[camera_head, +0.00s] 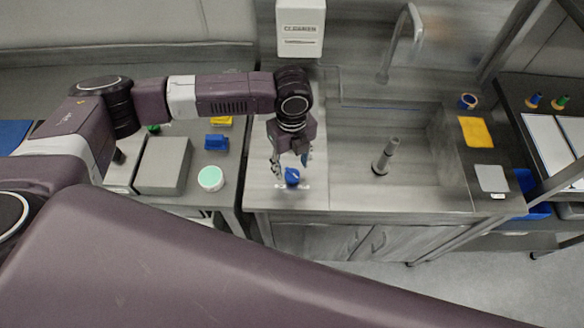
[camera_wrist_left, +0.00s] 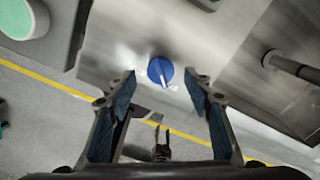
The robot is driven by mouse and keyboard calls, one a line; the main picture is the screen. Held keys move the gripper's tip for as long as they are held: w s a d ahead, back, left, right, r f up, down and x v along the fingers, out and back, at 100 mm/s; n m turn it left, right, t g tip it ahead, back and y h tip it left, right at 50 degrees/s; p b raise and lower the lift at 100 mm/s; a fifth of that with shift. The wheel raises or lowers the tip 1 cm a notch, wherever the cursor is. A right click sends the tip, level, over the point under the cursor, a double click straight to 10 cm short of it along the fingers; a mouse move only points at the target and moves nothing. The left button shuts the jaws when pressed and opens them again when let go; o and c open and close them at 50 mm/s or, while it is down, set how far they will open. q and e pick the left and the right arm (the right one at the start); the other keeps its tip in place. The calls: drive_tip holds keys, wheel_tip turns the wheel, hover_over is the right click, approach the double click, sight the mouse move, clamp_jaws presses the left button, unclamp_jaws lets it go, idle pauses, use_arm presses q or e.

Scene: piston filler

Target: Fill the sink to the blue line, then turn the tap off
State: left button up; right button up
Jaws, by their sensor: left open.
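The steel sink (camera_head: 420,180) is at the centre right in the head view, with an upright grey pipe (camera_head: 386,157) in its basin. The curved tap spout (camera_head: 405,38) rises behind the basin. A round blue knob (camera_head: 292,177) with a pale pointer mark sits on the steel counter left of the basin. My left gripper (camera_head: 290,165) is open at the knob. In the left wrist view the knob (camera_wrist_left: 160,71) shows between the open fingertips, with gaps on both sides. My right gripper is not in view.
A white dispenser (camera_head: 300,28) labelled CLEANER hangs behind the counter. A yellow cloth (camera_head: 476,132) and a grey pad (camera_head: 491,178) lie right of the basin. A grey box (camera_head: 163,166), a blue block (camera_head: 216,142) and a round green-topped tub (camera_head: 210,178) stand on the left table.

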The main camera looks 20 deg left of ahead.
sight(292, 174)
use_arm(q)
drive_tip(key=shift+f, duration=1.75)
drive_tip(key=shift+c, duration=0.2)
drive_tip(key=c, duration=1.1)
drive_tip(key=shift+p, duration=0.3)
